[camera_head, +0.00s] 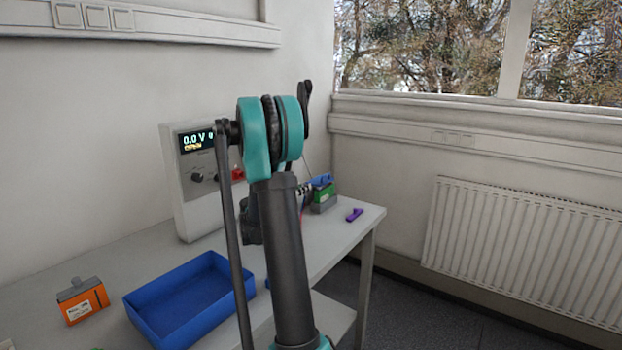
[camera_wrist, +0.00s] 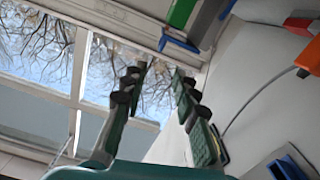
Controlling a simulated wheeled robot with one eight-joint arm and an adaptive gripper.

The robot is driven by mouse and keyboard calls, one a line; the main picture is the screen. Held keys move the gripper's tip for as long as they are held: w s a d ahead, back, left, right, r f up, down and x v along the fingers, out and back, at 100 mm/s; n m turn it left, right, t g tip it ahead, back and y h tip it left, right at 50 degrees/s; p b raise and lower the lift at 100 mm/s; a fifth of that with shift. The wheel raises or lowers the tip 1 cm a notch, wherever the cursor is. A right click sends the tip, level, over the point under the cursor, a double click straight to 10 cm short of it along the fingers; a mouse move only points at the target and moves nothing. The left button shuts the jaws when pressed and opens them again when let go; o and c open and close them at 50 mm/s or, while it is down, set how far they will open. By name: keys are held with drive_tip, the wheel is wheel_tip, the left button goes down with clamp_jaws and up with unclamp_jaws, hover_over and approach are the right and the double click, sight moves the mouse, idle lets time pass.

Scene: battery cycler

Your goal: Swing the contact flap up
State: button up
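A small fixture stands near the far right of the bench in the head view, with a grey base (camera_head: 324,206), a green part (camera_head: 324,193) and a blue part (camera_head: 321,180) on top. The blue part may be the contact flap; its exact angle is too small to tell. In the wrist view the green part (camera_wrist: 182,12) shows at the top edge, with a blue piece (camera_wrist: 178,43) below it. My gripper (camera_wrist: 160,70) is open, nothing between its fingers, its tips below and apart from the fixture in that picture. In the head view my arm largely hides the gripper.
The cycler (camera_head: 195,213), its display reading 0.0 V, stands behind my arm. A blue tray (camera_head: 140,312) and an orange battery (camera_head: 84,303) are at the left front. A purple object (camera_head: 354,215) lies near the bench's right edge. A thin cable (camera_wrist: 245,103) crosses the wrist view.

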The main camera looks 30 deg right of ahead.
sight(326, 175)
drive_tip(key=x, duration=1.7)
drive_tip(key=shift+d+r, duration=0.15)
drive_tip(key=shift+r, duration=0.05)
drive_tip(key=shift+c, duration=0.2)
clamp_jaws()
